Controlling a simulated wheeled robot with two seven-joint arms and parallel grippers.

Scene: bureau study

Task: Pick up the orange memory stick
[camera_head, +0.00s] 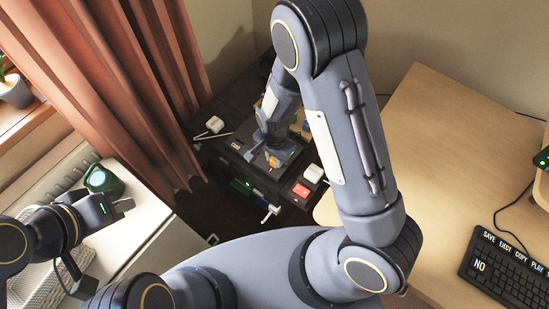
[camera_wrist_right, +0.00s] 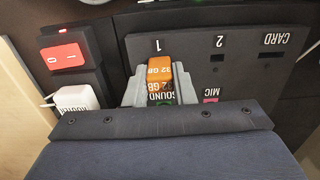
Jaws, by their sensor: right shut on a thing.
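The orange memory stick (camera_wrist_right: 158,70), marked 32 GB, is between the grey fingers of my right gripper (camera_wrist_right: 160,88) in the right wrist view. The fingers are shut on its sides. It stands at the dark port panel, just below the label 1; whether its end is inside a port is hidden. In the head view the orange stick (camera_head: 274,161) shows small beside my right gripper (camera_head: 268,154), over the dark unit. My left gripper (camera_head: 122,206) is at the left over the white surface, away from the stick; its jaw opening is unclear.
The panel (camera_wrist_right: 225,62) has further places marked 2, CARD, MIC and SOUND. A red switch (camera_wrist_right: 62,56) and a white plug (camera_wrist_right: 77,96) sit left of it. In the head view, a wooden desk (camera_head: 430,130) with a keyboard (camera_head: 512,270) is at right and a curtain (camera_head: 100,70) at left.

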